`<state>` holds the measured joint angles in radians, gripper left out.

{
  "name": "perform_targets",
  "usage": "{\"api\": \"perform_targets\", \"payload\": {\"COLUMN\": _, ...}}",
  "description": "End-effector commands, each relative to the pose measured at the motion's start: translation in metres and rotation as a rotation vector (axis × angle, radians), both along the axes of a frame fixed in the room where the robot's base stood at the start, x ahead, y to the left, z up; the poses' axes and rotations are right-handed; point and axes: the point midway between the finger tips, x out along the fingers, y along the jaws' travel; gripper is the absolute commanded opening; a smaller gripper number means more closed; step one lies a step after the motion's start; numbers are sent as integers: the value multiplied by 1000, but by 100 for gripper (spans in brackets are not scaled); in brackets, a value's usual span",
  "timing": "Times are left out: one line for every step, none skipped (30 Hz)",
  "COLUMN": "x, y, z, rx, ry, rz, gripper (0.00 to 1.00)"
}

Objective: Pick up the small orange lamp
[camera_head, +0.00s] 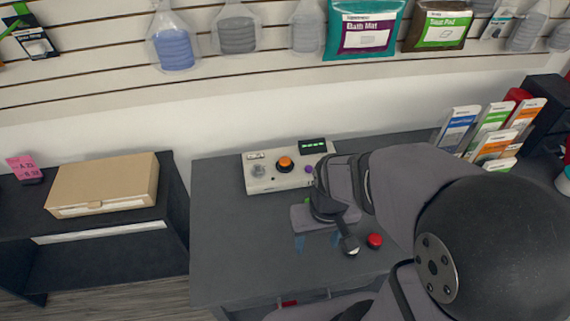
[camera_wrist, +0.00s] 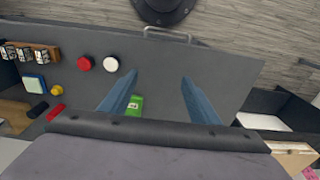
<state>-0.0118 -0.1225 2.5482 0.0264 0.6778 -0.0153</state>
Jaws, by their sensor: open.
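An orange dome (camera_head: 285,164) sits on top of a pale control box (camera_head: 262,182) at the back of the dark table; it is the clearest orange lamp-like thing. My gripper (camera_head: 317,242) is open and empty above the table, in front of the box and apart from it. In the wrist view my gripper (camera_wrist: 160,80) shows two blue fingers spread apart, with a green item (camera_wrist: 136,104) on the table between them. A small yellow-orange knob-like thing (camera_wrist: 56,90) also shows there; I cannot tell whether it is a lamp. The control box is not visible in the wrist view.
A red round thing (camera_head: 375,240) lies right of my gripper; a white disc (camera_wrist: 111,64) lies near it. Leaflet racks (camera_head: 490,135) stand at the right. A cardboard box (camera_head: 103,186) rests on the left shelf. The table's left part is clear.

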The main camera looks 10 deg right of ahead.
Motion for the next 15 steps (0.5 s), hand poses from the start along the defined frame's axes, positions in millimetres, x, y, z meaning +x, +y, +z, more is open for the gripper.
{"api": "perform_targets", "payload": {"x": 11, "y": 6, "z": -10, "rx": 13, "ry": -29, "rz": 4, "gripper": 56}}
{"api": "perform_targets", "payload": {"x": 19, "y": 10, "z": -15, "rx": 23, "ry": -52, "rz": 4, "gripper": 56}}
{"api": "perform_targets", "payload": {"x": 33, "y": 18, "z": -22, "rx": 39, "ry": -92, "rz": 7, "gripper": 56}}
{"api": "perform_targets", "payload": {"x": 45, "y": 24, "z": -27, "rx": 53, "ry": -127, "rz": 8, "gripper": 56}}
{"api": "perform_targets", "payload": {"x": 58, "y": 30, "z": -32, "rx": 66, "ry": -165, "rz": 8, "gripper": 56}}
{"api": "perform_targets", "payload": {"x": 78, "y": 40, "z": -40, "rx": 85, "ry": -224, "rz": 6, "gripper": 56}}
{"api": "perform_targets", "payload": {"x": 93, "y": 47, "z": -45, "rx": 100, "ry": -268, "rz": 3, "gripper": 56}}
{"api": "perform_targets", "payload": {"x": 110, "y": 55, "z": -50, "rx": 112, "ry": -320, "rz": -1, "gripper": 56}}
{"api": "perform_targets", "payload": {"x": 132, "y": 64, "z": -56, "rx": 127, "ry": -388, "rz": -9, "gripper": 56}}
{"api": "perform_targets", "payload": {"x": 149, "y": 71, "z": -60, "rx": 136, "ry": -442, "rz": -18, "gripper": 56}}
{"api": "perform_targets", "payload": {"x": 165, "y": 77, "z": -64, "rx": 141, "ry": -496, "rz": -27, "gripper": 56}}
{"api": "perform_targets", "payload": {"x": 187, "y": 84, "z": -68, "rx": 147, "ry": -568, "rz": -44, "gripper": 56}}
{"api": "perform_targets", "payload": {"x": 202, "y": 89, "z": -70, "rx": 146, "ry": -621, "rz": -57, "gripper": 56}}
{"api": "perform_targets", "payload": {"x": 216, "y": 92, "z": -73, "rx": 143, "ry": -673, "rz": -72, "gripper": 56}}
{"api": "perform_targets", "payload": {"x": 234, "y": 96, "z": -76, "rx": 136, "ry": -740, "rz": -95, "gripper": 56}}
